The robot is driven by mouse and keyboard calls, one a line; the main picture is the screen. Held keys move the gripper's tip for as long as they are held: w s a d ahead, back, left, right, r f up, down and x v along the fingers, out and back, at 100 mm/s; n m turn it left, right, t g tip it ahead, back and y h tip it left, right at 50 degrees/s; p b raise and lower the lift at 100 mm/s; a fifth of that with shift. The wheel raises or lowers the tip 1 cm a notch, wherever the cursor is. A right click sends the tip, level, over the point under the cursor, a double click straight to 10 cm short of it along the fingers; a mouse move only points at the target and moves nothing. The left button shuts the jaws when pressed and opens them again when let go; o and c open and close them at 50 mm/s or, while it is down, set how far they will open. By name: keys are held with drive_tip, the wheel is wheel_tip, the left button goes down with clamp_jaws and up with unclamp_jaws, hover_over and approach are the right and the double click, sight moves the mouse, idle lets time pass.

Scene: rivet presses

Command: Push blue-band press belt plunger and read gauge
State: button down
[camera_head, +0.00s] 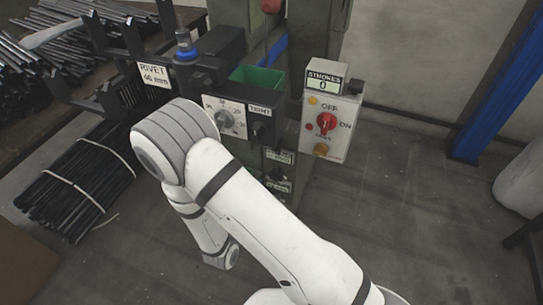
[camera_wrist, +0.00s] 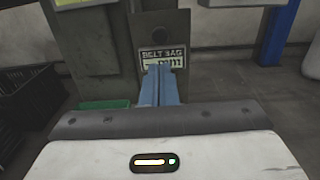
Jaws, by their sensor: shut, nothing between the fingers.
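My gripper (camera_wrist: 160,70) is shut and empty in the wrist view, its two blue fingers together. The fingertips are just below and in front of the gauge plate (camera_wrist: 163,57) marked BELT SAG mm, and cover part of its lower edge. I cannot tell whether they touch it. My arm hides my gripper there.
A white control box (camera_head: 326,125) with a red OFF/ON knob stands right of the press, under a STROKES display reading 0. A dial panel (camera_head: 230,120), a RIVET 40 mm sign (camera_head: 153,73) and black rod bundles (camera_head: 75,185) are nearby.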

drive_tip(key=b, duration=0.3)
approach(279, 154)
drive_tip(key=w+d+r, duration=0.1)
drive_tip(key=w+r, duration=0.3)
drive_tip(key=r, duration=0.1)
drive_tip(key=shift+r, duration=0.1)
